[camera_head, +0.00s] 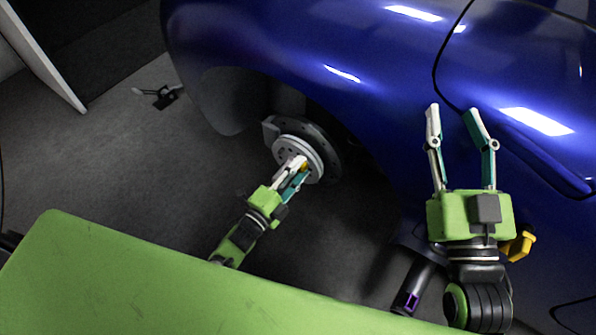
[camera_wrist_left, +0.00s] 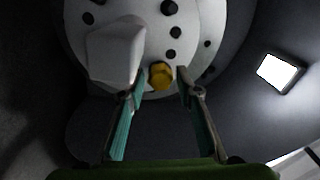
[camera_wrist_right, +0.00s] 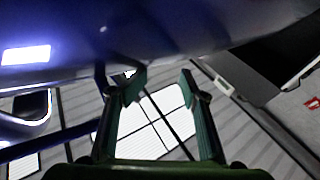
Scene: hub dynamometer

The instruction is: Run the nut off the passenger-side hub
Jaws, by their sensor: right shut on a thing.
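The passenger-side hub (camera_head: 312,152) is a pale disc with dark holes in the wheel arch of the blue car; it also shows in the left wrist view (camera_wrist_left: 188,20). The yellow nut (camera_head: 304,166) is at the hub's centre and shows in the left wrist view (camera_wrist_left: 160,76). My left gripper (camera_head: 299,163) is in front of the hub, its open fingers on either side of the nut, with gaps visible in the left wrist view (camera_wrist_left: 157,85). My right gripper (camera_head: 452,108) points up beside the car's side. Its fingers stand apart with no object visible between them.
The blue car (camera_head: 390,60) fills the upper right, close behind my right gripper. A pale block (camera_wrist_left: 115,50) stands beside the nut in the left wrist view. A small dark stand (camera_head: 163,97) is on the open grey floor at the left.

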